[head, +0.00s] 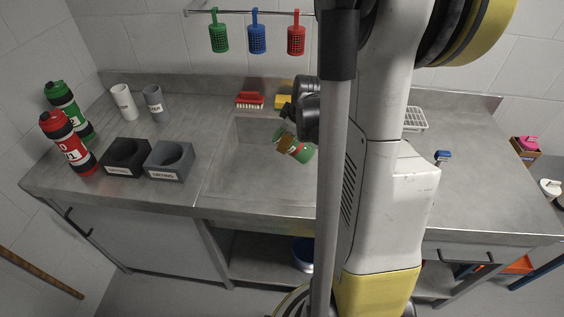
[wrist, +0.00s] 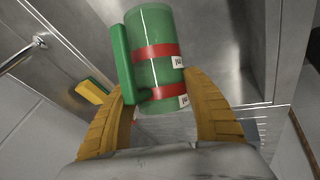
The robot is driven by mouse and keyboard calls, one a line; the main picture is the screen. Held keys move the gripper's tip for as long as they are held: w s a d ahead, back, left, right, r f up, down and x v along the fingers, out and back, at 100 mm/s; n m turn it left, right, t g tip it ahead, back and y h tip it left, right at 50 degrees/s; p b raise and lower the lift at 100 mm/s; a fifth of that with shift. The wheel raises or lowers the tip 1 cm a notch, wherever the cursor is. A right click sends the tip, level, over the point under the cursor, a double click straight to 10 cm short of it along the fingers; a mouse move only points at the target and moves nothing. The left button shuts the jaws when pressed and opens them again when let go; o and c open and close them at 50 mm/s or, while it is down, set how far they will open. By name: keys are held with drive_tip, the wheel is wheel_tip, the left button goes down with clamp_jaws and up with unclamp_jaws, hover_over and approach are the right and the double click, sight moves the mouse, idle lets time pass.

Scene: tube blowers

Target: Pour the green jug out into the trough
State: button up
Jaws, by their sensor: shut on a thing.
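The green jug (head: 298,149) has red bands, white labels and a side handle. It is tilted over the trough (head: 236,160), the sunken metal basin in the counter. My gripper (head: 285,140) is shut on the jug's body, clear of the counter. In the wrist view, the tan fingers of my gripper (wrist: 158,86) stand on both sides of the jug (wrist: 155,48), and its handle is on the left. The jug's opening and anything inside it cannot be made out. My arm hides the right part of the trough.
Red and green bottles (head: 70,145) stand at the left, near two cups (head: 155,103) and two dark drying blocks (head: 169,162). A red brush (head: 250,99) and a yellow block (head: 283,101) lie behind the trough. Coloured baskets (head: 257,39) hang above. A white rack (head: 414,120) is right.

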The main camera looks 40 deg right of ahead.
drive_tip(key=shift+s+d+r+m+t+y+b, duration=0.15)
drive_tip(key=shift+t+y+b, duration=0.15)
drive_tip(key=shift+t+b, duration=0.15)
drive_tip(key=shift+s+d+m+t+y+b, duration=0.15)
drive_tip(key=shift+t+y+b, duration=0.15)
drive_tip(key=shift+t, duration=0.25)
drive_tip(key=shift+w+a+r+t+y+b, duration=0.15)
drive_tip(key=shift+t+y+b, duration=0.15)
drive_tip(key=shift+t+b, duration=0.2)
drive_tip(key=shift+r+t, duration=0.25)
drive_tip(key=shift+t, duration=0.15)
drive_tip(key=t+y+b, duration=0.1)
drive_tip(key=b, duration=0.1)
drive_tip(key=m+t+b, duration=0.1)
drive_tip(key=b, duration=0.1)
drive_tip(key=shift+r+t+y, duration=0.2)
drive_tip(key=shift+t+y, duration=0.1)
drive_tip(key=shift+y, duration=0.1)
drive_tip(key=shift+r+t+y+b, duration=0.35)
drive_tip(key=shift+t+b, duration=0.35)
drive_tip(key=shift+b, duration=0.45)
drive_tip(key=shift+w+a+r, duration=0.1)
drive_tip(key=shift+r, duration=0.25)
drive_tip(key=shift+a, duration=0.1)
